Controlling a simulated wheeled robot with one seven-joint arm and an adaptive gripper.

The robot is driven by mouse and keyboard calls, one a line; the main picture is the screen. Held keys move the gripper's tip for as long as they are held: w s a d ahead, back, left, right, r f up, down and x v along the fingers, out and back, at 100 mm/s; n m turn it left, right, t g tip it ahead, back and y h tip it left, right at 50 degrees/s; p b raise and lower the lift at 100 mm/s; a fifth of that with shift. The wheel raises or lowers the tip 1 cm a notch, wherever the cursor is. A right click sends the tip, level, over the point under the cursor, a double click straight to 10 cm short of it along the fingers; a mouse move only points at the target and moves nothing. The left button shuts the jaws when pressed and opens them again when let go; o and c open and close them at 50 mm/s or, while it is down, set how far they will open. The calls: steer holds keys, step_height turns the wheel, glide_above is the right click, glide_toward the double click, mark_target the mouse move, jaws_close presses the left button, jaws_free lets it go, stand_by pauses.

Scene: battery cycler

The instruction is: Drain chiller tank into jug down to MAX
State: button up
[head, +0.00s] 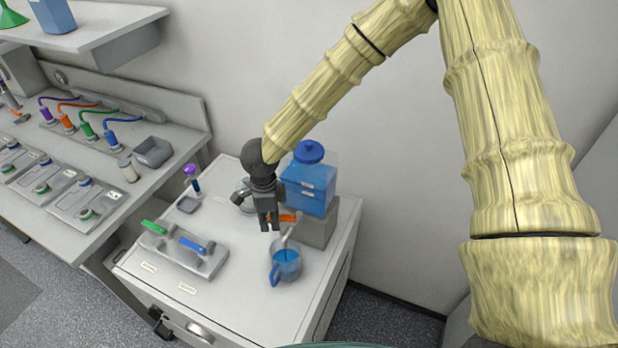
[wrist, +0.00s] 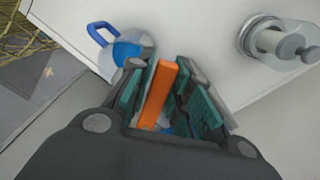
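The chiller tank (head: 309,188) is a clear box of blue liquid with a blue lid, standing on a grey block. Its orange tap handle (head: 288,217) sticks out low at the front, partly behind my gripper. The jug (head: 286,265) is clear with a blue handle, stands below the pale spout (head: 289,236) and holds blue liquid. Whether liquid is flowing cannot be told. My gripper (head: 269,224) points down at the handle. In the wrist view, the orange handle (wrist: 156,95) lies between the teal finger pads, nearer the left one, with a gap on the right. The jug (wrist: 128,50) shows beyond. The MAX mark is not readable.
A grey block with a green and a blue lever (head: 192,245) stands at the cabinet's front left. A bench (head: 100,150) with plugs and cables is on the left. The cabinet top right of the jug is clear.

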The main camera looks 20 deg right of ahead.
stand_by(0.3)
steer(key=w+m, duration=0.1)
steer(key=m, duration=0.1)
steer(key=d+m, duration=0.1)
steer(key=m, duration=0.1)
steer(key=w+m, duration=0.1)
steer(key=shift+w+d+m+p, duration=0.3)
steer(key=shift+w+m+p, duration=0.05)
steer(key=shift+m, duration=0.05)
steer(key=shift+w+d+p, duration=0.2)
steer(key=shift+p, duration=0.35)
stand_by(0.3)
steer(key=shift+o, duration=1.1)
step_height(320, 180, up, 8)
steer(key=p, duration=0.2)
steer(key=shift+d, duration=0.15)
